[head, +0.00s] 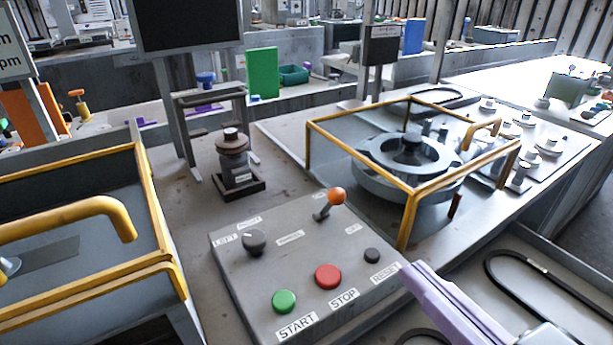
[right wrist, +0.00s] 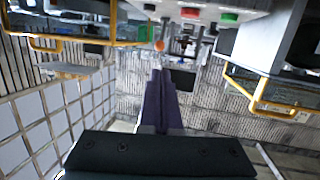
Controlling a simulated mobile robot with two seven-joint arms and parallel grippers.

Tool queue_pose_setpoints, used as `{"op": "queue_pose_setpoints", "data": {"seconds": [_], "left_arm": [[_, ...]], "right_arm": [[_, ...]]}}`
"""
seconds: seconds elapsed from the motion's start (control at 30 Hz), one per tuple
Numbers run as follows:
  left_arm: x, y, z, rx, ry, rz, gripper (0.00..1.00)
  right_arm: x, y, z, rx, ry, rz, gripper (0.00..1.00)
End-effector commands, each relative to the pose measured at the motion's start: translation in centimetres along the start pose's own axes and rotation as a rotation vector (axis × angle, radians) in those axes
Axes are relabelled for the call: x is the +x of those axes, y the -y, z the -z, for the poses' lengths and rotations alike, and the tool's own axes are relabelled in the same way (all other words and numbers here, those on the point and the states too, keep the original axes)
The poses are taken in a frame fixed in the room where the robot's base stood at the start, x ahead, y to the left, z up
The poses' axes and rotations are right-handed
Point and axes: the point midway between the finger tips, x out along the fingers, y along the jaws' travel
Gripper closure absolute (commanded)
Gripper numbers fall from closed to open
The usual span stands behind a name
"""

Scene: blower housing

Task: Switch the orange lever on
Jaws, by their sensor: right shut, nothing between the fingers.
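The orange lever (head: 337,197) stands at the back of the sloped grey control panel (head: 240,285). Its orange ball sits on a short dark stem that leans up and to the right. Small labels are beside it, too small to read surely. My right gripper (head: 410,272) has lavender fingers and is shut and empty by the panel's right edge, in front of and to the right of the lever, apart from it. In the right wrist view the shut fingers (right wrist: 157,76) point towards the orange ball (right wrist: 159,46), with a gap between. My left gripper is not in view.
The panel also bears a dark knob (head: 254,241), a green START button (head: 284,301), a red STOP button (head: 328,276) and a black RESET button (head: 372,255). A yellow-framed guard (head: 404,235) over a round housing stands right of the lever. Another yellow-framed cover (head: 150,200) is at left.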

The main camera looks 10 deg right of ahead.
Motion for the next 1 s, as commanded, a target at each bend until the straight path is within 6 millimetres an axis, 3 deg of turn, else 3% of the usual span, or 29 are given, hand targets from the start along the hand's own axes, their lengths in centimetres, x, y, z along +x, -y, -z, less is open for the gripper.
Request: {"op": "queue_pose_setpoints", "data": {"seconds": [0.37, 1.0], "left_arm": [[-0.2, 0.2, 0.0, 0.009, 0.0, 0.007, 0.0], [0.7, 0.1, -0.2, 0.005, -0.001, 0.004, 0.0]], "right_arm": [[0.7, 0.0, 0.2, 0.0, -0.001, -0.001, 1.0], [12.5, 0.0, 0.1, 0.0, 0.0, 0.0, 1.0]]}}
